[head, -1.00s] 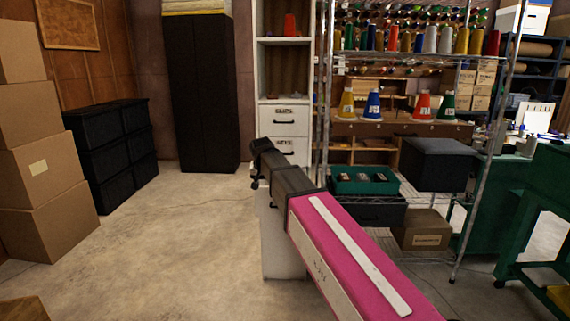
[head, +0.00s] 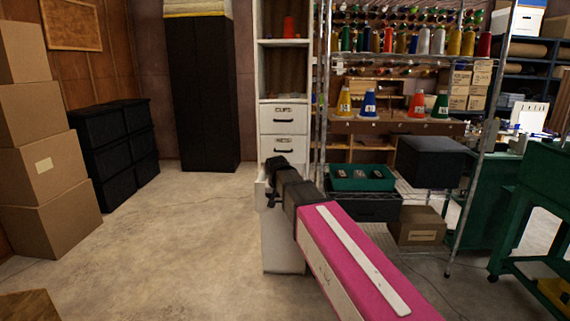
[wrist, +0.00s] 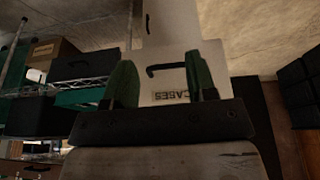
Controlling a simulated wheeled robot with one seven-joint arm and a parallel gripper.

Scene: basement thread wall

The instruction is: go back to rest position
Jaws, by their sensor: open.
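My gripper (head: 272,198) is at the end of my pink and black arm, in front of the white drawer cabinet (head: 284,255). In the wrist view my gripper (wrist: 160,75) has its two green fingers wide apart, with nothing between them. Past the fingers is a white drawer front labelled CASES (wrist: 170,97), with a dark handle. A pale edge (head: 260,190) shows left of my gripper in the head view and seems to be a drawer standing out. My arm hides much of the lower cabinet.
A wire shelf rack (head: 318,130) with thread cones and a green tray (head: 345,183) stands close to the right of my arm. Stacked cardboard boxes (head: 40,165) and black bins (head: 112,150) are at left. The floor (head: 185,240) between is clear.

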